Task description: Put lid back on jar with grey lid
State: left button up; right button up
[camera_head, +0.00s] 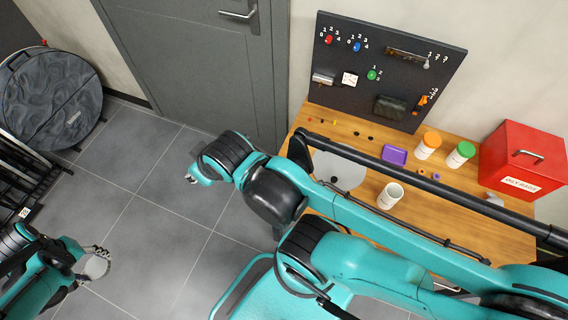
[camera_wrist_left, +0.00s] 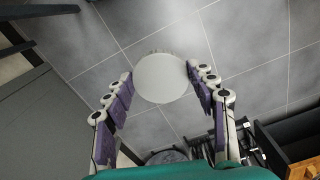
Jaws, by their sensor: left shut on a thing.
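My left gripper (camera_head: 93,261) is at the lower left of the head view, over the floor and far from the workbench. It is shut on the round light-grey lid (camera_head: 98,268). In the left wrist view the lid (camera_wrist_left: 161,79) sits between the two purple-padded fingers, its flat face showing. A white jar (camera_head: 390,196) without a lid stands upright on the wooden workbench. My right arm crosses the view from the right, in front of part of the bench. My right gripper (camera_head: 192,181) is over the floor, mostly hidden by its wrist, so its jaws are unclear.
Jars with an orange lid (camera_head: 430,139) and a green lid (camera_head: 465,149) stand behind the white jar. A purple tray (camera_head: 395,155) and a red box (camera_head: 521,160) are on the workbench (camera_head: 345,133). A dark pegboard (camera_head: 377,82) stands behind. The tiled floor at left is mostly clear.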

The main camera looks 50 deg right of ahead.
aim_at(393, 192)
jog(key=i+j, duration=0.25)
jog(key=j, duration=0.2)
jog(key=i+j+u, duration=0.15)
jog(key=i+j, duration=0.15)
jog(key=i+z, duration=0.2)
jog(key=z, duration=0.2)
jog(key=i+j+z, duration=0.15)
jog(key=z, duration=0.25)
jog(key=i+j+z, duration=0.2)
jog(key=z, duration=0.2)
jog(key=i+z, duration=0.1)
jog(key=z, duration=0.35)
jog(key=i+z, duration=0.1)
jog(key=z, duration=0.4)
jog(key=i+z, duration=0.1)
jog(key=z, duration=0.35)
jog(key=i+j+z, duration=0.1)
jog(key=z, duration=0.4)
jog(key=i+j+z, duration=0.1)
jog(key=z, duration=0.35)
jog(key=i+j+z, duration=0.15)
jog(key=z, duration=0.3)
jog(key=i+j+z, duration=0.15)
jog(key=j+z, duration=0.15)
jog(key=z, duration=0.15)
jog(key=i+j+z, duration=0.1)
jog(key=j+z, duration=0.2)
jog(key=z, duration=0.2)
